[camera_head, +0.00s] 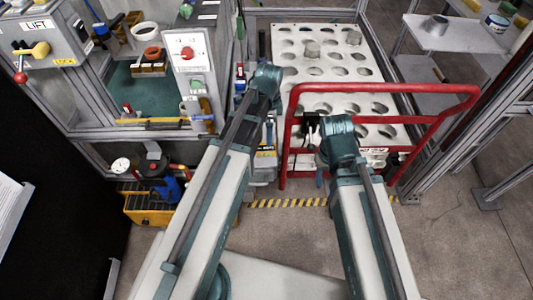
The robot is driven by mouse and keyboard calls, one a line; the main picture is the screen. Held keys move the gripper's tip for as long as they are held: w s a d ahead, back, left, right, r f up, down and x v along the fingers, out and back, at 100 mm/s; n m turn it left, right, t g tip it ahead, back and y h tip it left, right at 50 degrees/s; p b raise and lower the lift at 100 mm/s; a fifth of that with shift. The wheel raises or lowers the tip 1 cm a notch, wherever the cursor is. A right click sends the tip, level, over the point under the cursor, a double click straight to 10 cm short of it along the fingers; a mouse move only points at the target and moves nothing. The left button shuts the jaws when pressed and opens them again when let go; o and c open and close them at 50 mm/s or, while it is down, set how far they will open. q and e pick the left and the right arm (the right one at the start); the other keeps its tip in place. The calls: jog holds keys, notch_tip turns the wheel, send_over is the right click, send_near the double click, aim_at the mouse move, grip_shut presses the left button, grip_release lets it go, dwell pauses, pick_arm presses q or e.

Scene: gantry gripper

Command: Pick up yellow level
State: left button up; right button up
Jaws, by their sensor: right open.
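A long yellow bar with dark marks, which looks like the yellow level (153,122), lies flat along the front edge of the workbench shelf at the left. My right gripper (311,133) is a small dark shape beside the right arm's teal joint, in front of the perforated plate and by the red rail. It is open with nothing seen in it, and well to the right of the level. My left arm reaches up between the bench and the plate; its gripper cannot be made out.
A red tubular rail (415,91) stands in front of a white perforated plate (290,45). A control panel (193,35) with a red knob stands above the shelf. A yellow tool case (150,210) sits on the floor at left. A side table (455,37) is at right.

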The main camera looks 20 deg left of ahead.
aim_at(266, 147)
pick_arm(q)
notch_tip(266, 147, down, 6)
jog(key=b, duration=0.4)
jog(key=shift+r+b, duration=0.15)
jog(key=shift+b, duration=0.2)
jog(key=f+b, duration=0.3)
jog(key=a+f+b, duration=0.1)
jog(key=f+b, duration=0.1)
jog(key=shift+w+f, duration=0.1)
jog(key=shift+w, duration=0.05)
grip_shut()
